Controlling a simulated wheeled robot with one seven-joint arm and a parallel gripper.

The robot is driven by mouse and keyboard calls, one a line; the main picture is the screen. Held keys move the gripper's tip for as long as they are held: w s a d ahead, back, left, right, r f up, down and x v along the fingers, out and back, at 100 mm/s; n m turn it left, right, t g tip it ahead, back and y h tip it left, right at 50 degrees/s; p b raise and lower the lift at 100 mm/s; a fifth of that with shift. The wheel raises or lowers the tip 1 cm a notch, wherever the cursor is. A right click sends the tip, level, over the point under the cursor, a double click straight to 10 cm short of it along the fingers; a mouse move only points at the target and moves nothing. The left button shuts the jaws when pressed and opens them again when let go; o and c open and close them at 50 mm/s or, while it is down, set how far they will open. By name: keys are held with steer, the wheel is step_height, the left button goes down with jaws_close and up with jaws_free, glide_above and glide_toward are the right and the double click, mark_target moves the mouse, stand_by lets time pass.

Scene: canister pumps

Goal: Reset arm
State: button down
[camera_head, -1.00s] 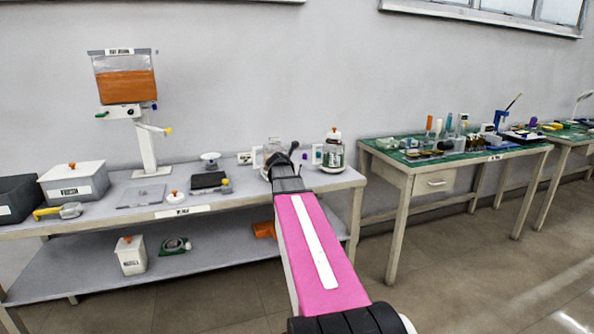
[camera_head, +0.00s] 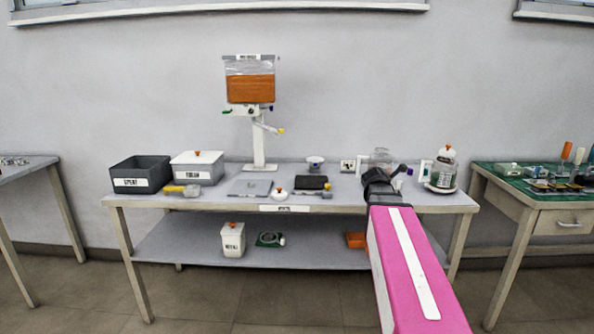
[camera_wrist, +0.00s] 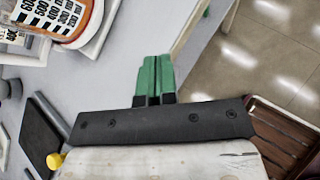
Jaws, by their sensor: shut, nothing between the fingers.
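My gripper shows in the wrist view (camera_wrist: 158,75) with its two green fingers together and nothing between them. It is over the right part of the table, near an edge with floor beyond it. In the head view my pink arm reaches forward to the right side of the table (camera_head: 235,203), and the gripper's fingers are hidden behind the arm's end. A jar with an orange knob (camera_head: 443,168) stands on a white base just right of the arm's end. A labelled round container (camera_wrist: 55,15) shows at the top left of the wrist view.
A dispenser with orange contents (camera_head: 250,88) stands at the back of the table. A dark open bin (camera_head: 140,175), a lidded white-and-grey box (camera_head: 197,168), a yellow-handled tool (camera_head: 182,190) and a black pad (camera_head: 311,183) lie to the left. A green-topped table (camera_head: 510,185) stands to the right.

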steer(key=s+a+f+m+g+y, duration=0.3)
steer(key=s+a+f+m, duration=0.6)
steer(key=f+m, duration=0.3)
steer(key=s+a+f+m+g+y, duration=0.4)
steer(key=s+a+f+m, duration=0.6)
steer(key=f, duration=0.5)
steer(key=shift+a+m, duration=0.45)
steer(key=shift+m, duration=0.45)
steer(key=shift+s, duration=0.1)
